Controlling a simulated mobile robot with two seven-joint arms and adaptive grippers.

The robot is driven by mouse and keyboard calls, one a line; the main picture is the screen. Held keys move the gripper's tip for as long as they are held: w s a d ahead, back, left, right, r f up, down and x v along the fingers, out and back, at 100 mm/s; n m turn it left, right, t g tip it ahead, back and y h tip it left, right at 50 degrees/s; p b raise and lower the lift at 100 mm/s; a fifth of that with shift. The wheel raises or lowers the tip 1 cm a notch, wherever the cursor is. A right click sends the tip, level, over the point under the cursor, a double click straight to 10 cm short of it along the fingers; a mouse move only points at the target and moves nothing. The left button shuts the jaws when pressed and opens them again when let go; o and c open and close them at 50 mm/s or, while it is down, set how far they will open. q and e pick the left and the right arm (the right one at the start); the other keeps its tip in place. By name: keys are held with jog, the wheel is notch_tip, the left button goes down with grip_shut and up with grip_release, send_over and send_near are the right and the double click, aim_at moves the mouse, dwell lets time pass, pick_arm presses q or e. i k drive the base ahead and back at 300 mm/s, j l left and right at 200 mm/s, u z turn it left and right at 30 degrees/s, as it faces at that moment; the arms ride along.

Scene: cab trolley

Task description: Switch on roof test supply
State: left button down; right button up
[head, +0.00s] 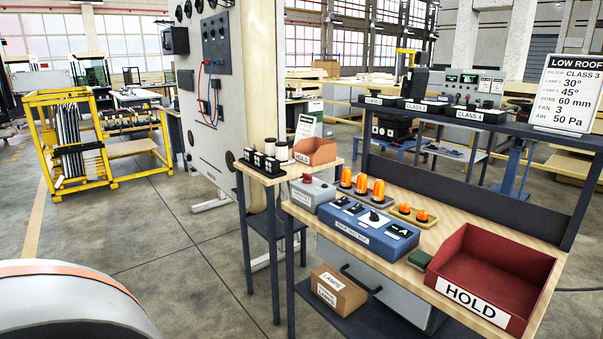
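A blue box (397,247) stands on the wooden bench, with several dark controls on top, a white panel with a black knob (374,216), and a small dark display (398,232) with light marks. Its front label is too small to read surely. Behind its left end is a grey box (312,196) with a red button (307,177) on top. I cannot tell which of these boxes is the roof test supply, or whether either is on. Neither of my grippers is in view.
The bench (455,212) also holds orange lamps (379,188), a yellow tray (402,216), a small green block (419,259) and a red HOLD bin (493,255). A LOW ROOF sign (569,92) stands on the upper shelf.

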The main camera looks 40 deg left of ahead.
aim_at(307, 178)
jog(key=i+j, duration=0.15)
jog(key=j, duration=0.25)
jog(key=i+j, duration=0.1)
jog(key=j, duration=0.3)
jog(key=i+j, duration=0.15)
jog(key=j, duration=0.25)
jog(key=i+j+z, duration=0.1)
jog(key=j, duration=0.3)
jog(key=i+j, duration=0.15)
jog(key=j, duration=0.25)
jog(key=i+j, duration=0.1)
jog(key=j, duration=0.3)
jog(key=i+j, duration=0.15)
jog(key=j, duration=0.25)
jog(key=i+j, duration=0.1)
jog(key=j, duration=0.3)
jog(key=z, duration=0.05)
